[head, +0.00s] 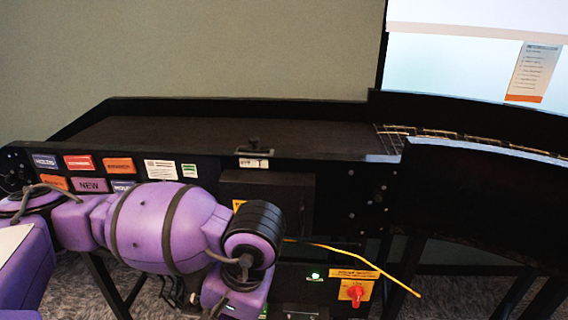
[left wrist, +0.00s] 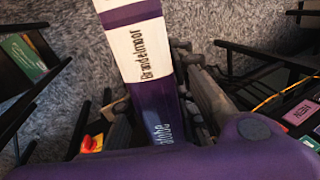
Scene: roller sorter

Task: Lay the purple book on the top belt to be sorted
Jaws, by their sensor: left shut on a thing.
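The purple book (left wrist: 158,100) shows in the left wrist view, with a white band lettered "Brandelmoor" on its spine. My left gripper (left wrist: 165,112) is shut on it, with dark fingers on both sides of the spine. In the head view my purple left arm crosses the lower left, in front of the sorter. The gripper and book are hidden there. The top belt (head: 190,133) is a dark, flat, empty-looking surface behind the labelled front panel. My right gripper is in neither view.
A low black wall edges the belt at the back, and a front rail (head: 330,155) runs along it. A wire-like roller section (head: 395,130) continues right. A red knob (head: 355,292) and a thin yellow rod (head: 365,263) show below. A green book (left wrist: 24,57) lies on a dark rack.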

